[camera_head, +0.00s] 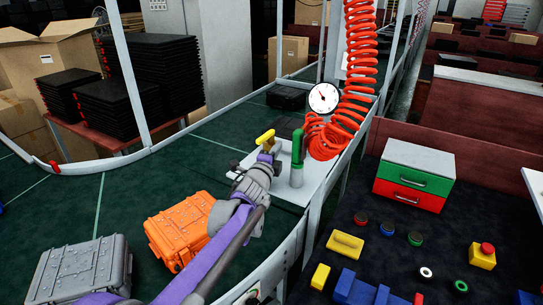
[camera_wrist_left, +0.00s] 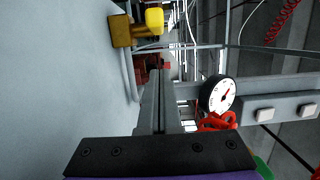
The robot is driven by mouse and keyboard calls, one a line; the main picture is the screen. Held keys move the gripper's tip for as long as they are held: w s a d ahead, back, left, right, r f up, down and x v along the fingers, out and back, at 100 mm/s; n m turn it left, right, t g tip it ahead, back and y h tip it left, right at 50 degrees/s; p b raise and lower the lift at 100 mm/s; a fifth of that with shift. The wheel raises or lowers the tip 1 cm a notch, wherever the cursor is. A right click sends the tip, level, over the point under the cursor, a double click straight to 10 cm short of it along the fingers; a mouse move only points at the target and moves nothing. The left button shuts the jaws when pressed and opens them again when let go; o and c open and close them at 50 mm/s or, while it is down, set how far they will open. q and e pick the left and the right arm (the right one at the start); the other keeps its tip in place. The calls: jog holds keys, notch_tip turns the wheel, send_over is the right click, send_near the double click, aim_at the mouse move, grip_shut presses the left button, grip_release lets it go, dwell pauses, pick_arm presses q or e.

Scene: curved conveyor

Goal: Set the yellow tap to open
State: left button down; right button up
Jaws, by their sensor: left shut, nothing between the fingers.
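The yellow tap (camera_head: 265,137) stands on a light grey panel beside the conveyor; its yellow handle (camera_wrist_left: 154,18) and brass-coloured body (camera_wrist_left: 121,32) show at the top of the left wrist view. My left gripper (camera_head: 274,150) is at the panel, just in front of the tap in the head view, and partly hides its base. In the left wrist view its fingers (camera_wrist_left: 158,78) are shut and empty, pointing past the tap, which lies left of and beyond the tips. I cannot tell whether they touch. My right gripper is not in view.
A green-handled tap (camera_head: 297,148) stands close right of my left gripper. A pressure gauge (camera_head: 323,98) and a coiled red hose (camera_head: 356,75) are behind. Orange (camera_head: 180,230) and grey (camera_head: 82,272) cases sit on the green conveyor. A dark table with a drawer box (camera_head: 414,174) is right.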

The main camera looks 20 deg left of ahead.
aim_at(266, 137)
pick_arm(q)
jog(key=a+b, duration=0.1)
jog(key=a, duration=0.2)
jog(key=shift+a, duration=0.35)
jog(key=shift+w, duration=0.35)
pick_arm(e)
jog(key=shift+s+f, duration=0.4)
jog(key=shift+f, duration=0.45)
pick_arm(q)
jog(key=shift+s+a, duration=0.1)
